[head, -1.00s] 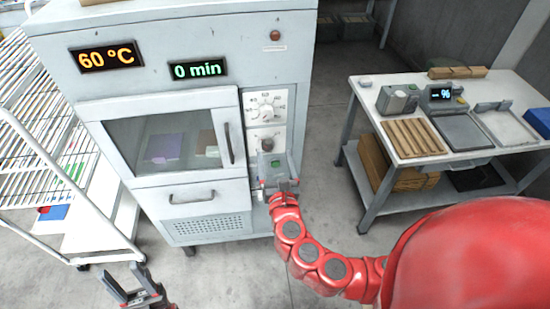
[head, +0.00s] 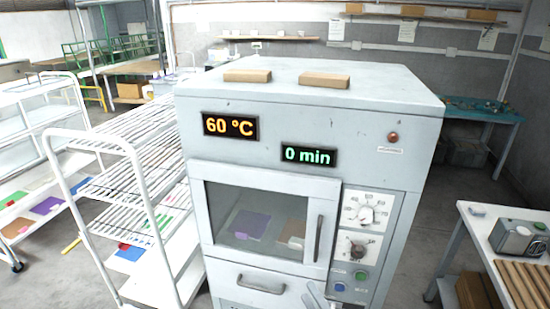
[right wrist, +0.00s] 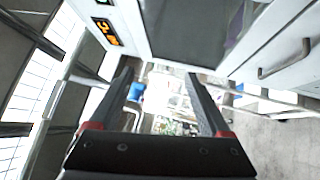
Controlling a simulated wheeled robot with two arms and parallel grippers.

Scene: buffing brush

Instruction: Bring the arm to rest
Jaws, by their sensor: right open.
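My right gripper (head: 316,295) shows only as a small grey part at the bottom edge of the head view, in front of the lower part of the grey oven (head: 300,115). In the right wrist view the two dark fingers of this gripper (right wrist: 160,82) stand wide apart with nothing between them. The oven door (head: 262,225) is shut, and a purple piece (head: 250,224) and a brownish piece show behind its window. The displays read 60 °C (head: 230,126) and 0 min (head: 308,155). My left gripper is out of view.
A white wire rack (head: 135,185) stands left of the oven. A white table (head: 475,225) with a grey device (head: 518,238) is at the right. Two cardboard-coloured blocks (head: 247,76) lie on the oven top. Bare floor shows between oven and table.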

